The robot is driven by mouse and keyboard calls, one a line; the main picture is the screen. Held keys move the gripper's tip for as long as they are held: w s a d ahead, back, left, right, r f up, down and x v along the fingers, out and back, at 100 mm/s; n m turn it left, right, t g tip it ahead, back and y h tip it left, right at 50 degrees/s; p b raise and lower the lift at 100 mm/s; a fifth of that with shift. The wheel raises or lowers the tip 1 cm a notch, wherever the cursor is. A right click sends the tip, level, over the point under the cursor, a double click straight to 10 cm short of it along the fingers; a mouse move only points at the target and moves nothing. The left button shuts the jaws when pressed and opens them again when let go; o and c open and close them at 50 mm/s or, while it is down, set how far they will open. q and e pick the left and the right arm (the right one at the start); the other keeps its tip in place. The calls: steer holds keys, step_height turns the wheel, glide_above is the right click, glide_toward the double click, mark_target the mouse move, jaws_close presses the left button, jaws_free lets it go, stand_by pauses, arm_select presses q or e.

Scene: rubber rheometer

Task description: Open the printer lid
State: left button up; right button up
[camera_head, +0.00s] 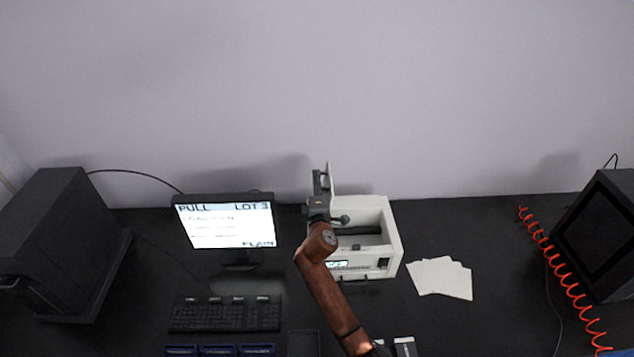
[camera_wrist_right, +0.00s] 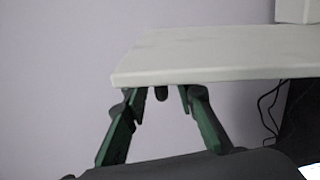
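The printer (camera_head: 395,243) is a white box on the black table, and its top is open, showing a dark roller inside. Its white lid (camera_head: 330,176) stands up at the printer's left side, seen nearly edge-on. In the right wrist view the lid (camera_wrist_right: 215,55) is a pale panel just beyond my fingertips. My right gripper (camera_head: 320,180) is beside the lid. In the wrist view its green fingers (camera_wrist_right: 157,92) are apart, with tips at the lid's near edge; I cannot tell whether they touch it. A small dark knob shows between them. My left gripper is not in view.
A monitor (camera_head: 229,224) and keyboard (camera_head: 225,313) stand left of the printer. White cards (camera_head: 440,278) lie to its right. A dark machine (camera_head: 65,240) is far left. A black screen unit (camera_head: 602,235) and red coiled cable (camera_head: 560,270) are far right.

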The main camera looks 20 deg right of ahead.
steer(key=shift+s+a+f, duration=0.1)
steer(key=shift+s, duration=0.25)
steer(key=v, duration=1.1)
steer(key=shift+s, duration=0.2)
steer(key=shift+w, duration=0.15)
steer(key=x, duration=1.1)
steer(key=shift+w, duration=0.4)
steer(key=shift+d, duration=0.2)
steer(key=shift+s+d, duration=0.15)
